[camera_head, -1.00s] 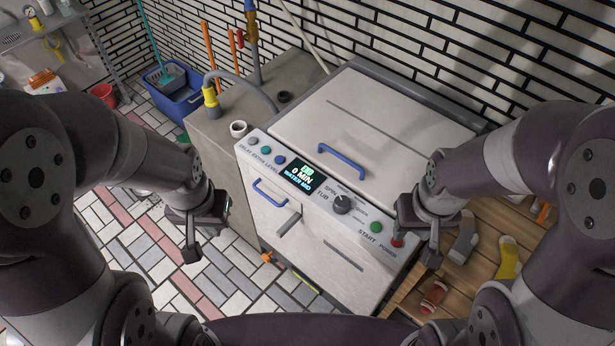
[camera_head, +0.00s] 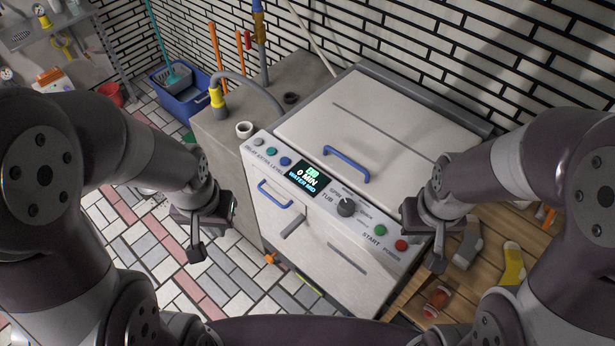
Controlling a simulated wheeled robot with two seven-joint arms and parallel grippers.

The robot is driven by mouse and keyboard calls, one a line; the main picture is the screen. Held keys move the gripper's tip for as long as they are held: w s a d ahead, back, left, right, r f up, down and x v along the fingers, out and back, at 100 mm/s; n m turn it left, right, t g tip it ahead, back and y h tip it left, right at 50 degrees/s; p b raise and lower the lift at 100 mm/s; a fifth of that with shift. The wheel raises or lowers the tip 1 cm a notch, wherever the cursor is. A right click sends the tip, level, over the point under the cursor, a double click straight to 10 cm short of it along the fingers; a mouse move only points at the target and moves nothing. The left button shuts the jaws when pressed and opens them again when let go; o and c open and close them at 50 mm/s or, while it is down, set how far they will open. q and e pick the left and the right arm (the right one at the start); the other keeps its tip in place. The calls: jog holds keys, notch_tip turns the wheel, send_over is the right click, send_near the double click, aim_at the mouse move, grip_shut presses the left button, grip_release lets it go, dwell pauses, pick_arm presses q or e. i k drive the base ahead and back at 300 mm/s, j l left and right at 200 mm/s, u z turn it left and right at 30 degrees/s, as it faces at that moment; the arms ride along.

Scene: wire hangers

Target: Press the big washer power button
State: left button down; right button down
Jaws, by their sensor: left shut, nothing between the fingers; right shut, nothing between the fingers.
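The white washer (camera_head: 345,262) stands in the middle with a sloped control panel along its front top edge. The red power button (camera_head: 401,245) is at the panel's right end, above the word POWER, and is in clear view. The green start button (camera_head: 380,230) is just left of it. The display (camera_head: 307,178) is lit and reads 0 MIN and WATER MID. My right gripper (camera_head: 438,262) is shut and empty, just right of the red button and apart from it in the picture. My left gripper (camera_head: 197,254) is shut and empty, left of the washer over the floor.
A dial (camera_head: 346,207) and several small buttons share the panel. A blue lid handle (camera_head: 345,163) and a blue drawer handle (camera_head: 275,194) stick out. A wooden slatted surface (camera_head: 465,283) with socks lies right of the washer. A grey counter (camera_head: 228,140) stands left.

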aim_at(401, 245)
jog(key=i+j+z, duration=0.15)
jog(key=j+z, duration=0.15)
jog(key=z, duration=0.15)
jog(key=j+z, duration=0.3)
jog(key=z, duration=0.15)
jog(key=i+j+z, duration=0.1)
jog(key=j+z, duration=0.35)
